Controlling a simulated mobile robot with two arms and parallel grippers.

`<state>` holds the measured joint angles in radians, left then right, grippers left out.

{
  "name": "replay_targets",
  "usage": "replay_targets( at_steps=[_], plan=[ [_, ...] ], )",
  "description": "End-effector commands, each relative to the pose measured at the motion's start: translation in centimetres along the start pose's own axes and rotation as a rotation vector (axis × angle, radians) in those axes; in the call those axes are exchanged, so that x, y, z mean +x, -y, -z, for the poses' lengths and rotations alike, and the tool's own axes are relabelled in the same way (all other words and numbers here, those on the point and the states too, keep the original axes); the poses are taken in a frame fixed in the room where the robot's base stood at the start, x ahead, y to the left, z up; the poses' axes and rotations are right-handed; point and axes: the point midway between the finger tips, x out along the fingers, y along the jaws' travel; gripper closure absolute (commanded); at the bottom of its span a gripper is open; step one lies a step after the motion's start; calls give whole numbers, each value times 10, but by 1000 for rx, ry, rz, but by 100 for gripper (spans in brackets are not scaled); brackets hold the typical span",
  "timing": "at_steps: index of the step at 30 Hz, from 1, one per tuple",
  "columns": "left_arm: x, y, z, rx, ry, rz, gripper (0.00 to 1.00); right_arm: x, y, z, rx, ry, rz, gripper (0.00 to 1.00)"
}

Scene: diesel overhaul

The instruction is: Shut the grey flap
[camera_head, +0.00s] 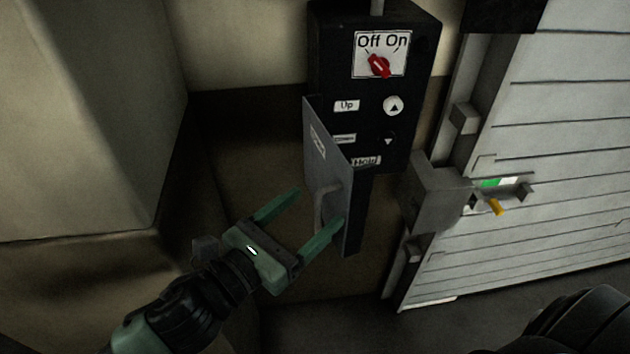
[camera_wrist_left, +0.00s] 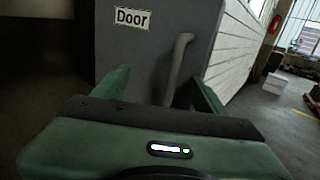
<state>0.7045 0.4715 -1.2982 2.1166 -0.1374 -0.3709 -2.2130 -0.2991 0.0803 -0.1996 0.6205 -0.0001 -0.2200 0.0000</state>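The grey flap (camera_head: 318,140) stands swung open, sticking out from the front of a black control box (camera_head: 425,55). It has a curved grey handle (camera_head: 322,203) on its outer face. In the left wrist view the flap (camera_wrist_left: 185,15) bears a "Door" label, and its handle (camera_wrist_left: 176,65) shows between the fingers. My left gripper (camera_head: 318,207) is open, with a finger on either side of the handle. It is not closed on it; whether a finger touches the flap, I cannot tell. My right gripper is not in view.
The box carries a red Off/On knob (camera_head: 378,66) and Up and Hold labels. A white slatted door (camera_head: 570,130) with a grey latch block (camera_head: 438,195) stands to the right. A beige wall (camera_head: 80,120) is at the left.

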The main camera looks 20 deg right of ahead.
Motion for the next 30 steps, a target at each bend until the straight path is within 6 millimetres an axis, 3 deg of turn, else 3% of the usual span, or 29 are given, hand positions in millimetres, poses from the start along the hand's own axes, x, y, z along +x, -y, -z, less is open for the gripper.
replay_targets(
  at_steps=[1,6,9,17,24,30],
  plan=[
    [0,0,0,0,0,0,41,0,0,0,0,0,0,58],
    [0,0,0,0,0,0,85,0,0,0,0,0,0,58],
    [0,0,0,0,0,-1,99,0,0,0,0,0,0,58],
    [7,7,-1,-2,3,-19,99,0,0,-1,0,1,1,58],
    [46,41,-2,-7,4,-169,99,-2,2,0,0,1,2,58],
    [67,59,-1,-3,2,-261,99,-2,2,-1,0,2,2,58]
  ],
)
